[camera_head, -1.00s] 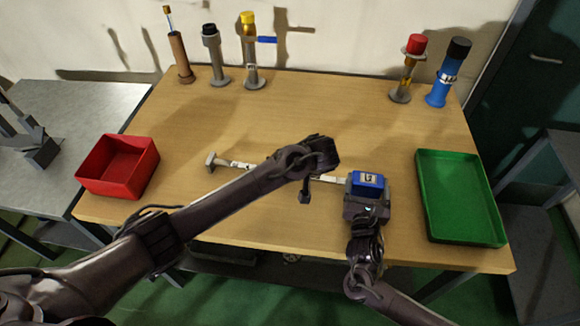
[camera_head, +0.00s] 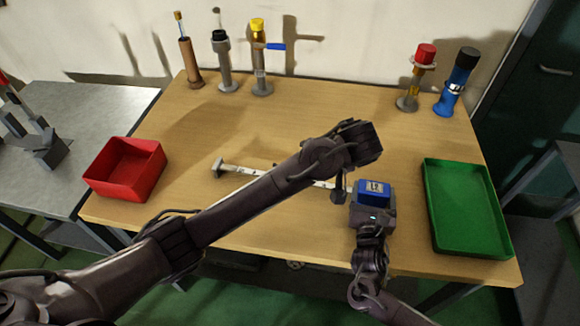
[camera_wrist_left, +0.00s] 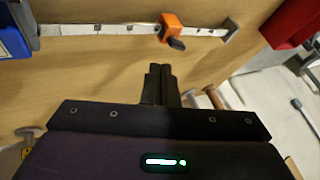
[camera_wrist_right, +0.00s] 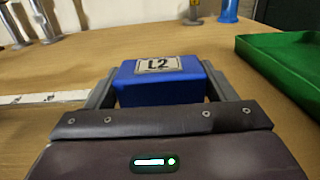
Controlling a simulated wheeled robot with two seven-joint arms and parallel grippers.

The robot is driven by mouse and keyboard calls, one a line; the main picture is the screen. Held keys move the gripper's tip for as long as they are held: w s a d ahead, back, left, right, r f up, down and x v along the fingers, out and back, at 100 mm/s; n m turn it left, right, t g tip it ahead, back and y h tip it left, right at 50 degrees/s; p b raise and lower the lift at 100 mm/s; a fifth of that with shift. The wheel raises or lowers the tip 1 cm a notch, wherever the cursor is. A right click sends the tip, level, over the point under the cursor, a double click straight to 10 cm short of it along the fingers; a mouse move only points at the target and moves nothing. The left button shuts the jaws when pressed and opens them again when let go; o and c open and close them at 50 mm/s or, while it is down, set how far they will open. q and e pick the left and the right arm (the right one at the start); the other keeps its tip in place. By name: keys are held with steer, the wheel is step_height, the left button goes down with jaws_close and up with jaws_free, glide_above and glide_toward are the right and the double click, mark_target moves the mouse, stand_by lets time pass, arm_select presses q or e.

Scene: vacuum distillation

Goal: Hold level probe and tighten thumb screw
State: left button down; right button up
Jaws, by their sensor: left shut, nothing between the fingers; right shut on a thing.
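The level probe (camera_head: 240,170) is a white marked bar lying across the table, with a blue block (camera_head: 374,190) labelled L2 at its right end. My right gripper (camera_wrist_right: 160,82) is shut on the blue block, with one finger on each side. In the left wrist view, an orange slider (camera_wrist_left: 172,23) sits around the bar, and its dark thumb screw (camera_wrist_left: 176,44) sticks out to one side. My left gripper (camera_wrist_left: 160,72) is shut and empty, apart from the screw. In the head view, my left arm hides the slider and part of the bar.
A red bin (camera_head: 126,168) stands at the left and a green tray (camera_head: 462,208) at the right. Several upright cylinders, including a blue one (camera_head: 455,85) and a yellow-topped one (camera_head: 259,60), line the back edge.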

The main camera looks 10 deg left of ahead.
arm_select(q)
steer(key=w+a+r+n+g+h, duration=0.1)
steer(key=w+a+n+g+h, duration=0.15)
steer(key=a+n, duration=0.45)
steer(key=w+a+r+n+g+h, duration=0.2)
steer(key=w+a+n+h, duration=0.25)
steer(key=a, duration=0.45)
steer(key=s+a+f+n+h, duration=0.2)
steer(key=a+f+n+h, duration=0.1)
steer(key=a+f+n, duration=0.15)
steer(key=x, duration=0.9)
steer(key=shift+s, duration=0.15)
steer(key=d, duration=0.2)
steer(key=shift+d+f, duration=0.1)
steer(key=shift+d, duration=0.95)
steer(key=shift+d, duration=0.1)
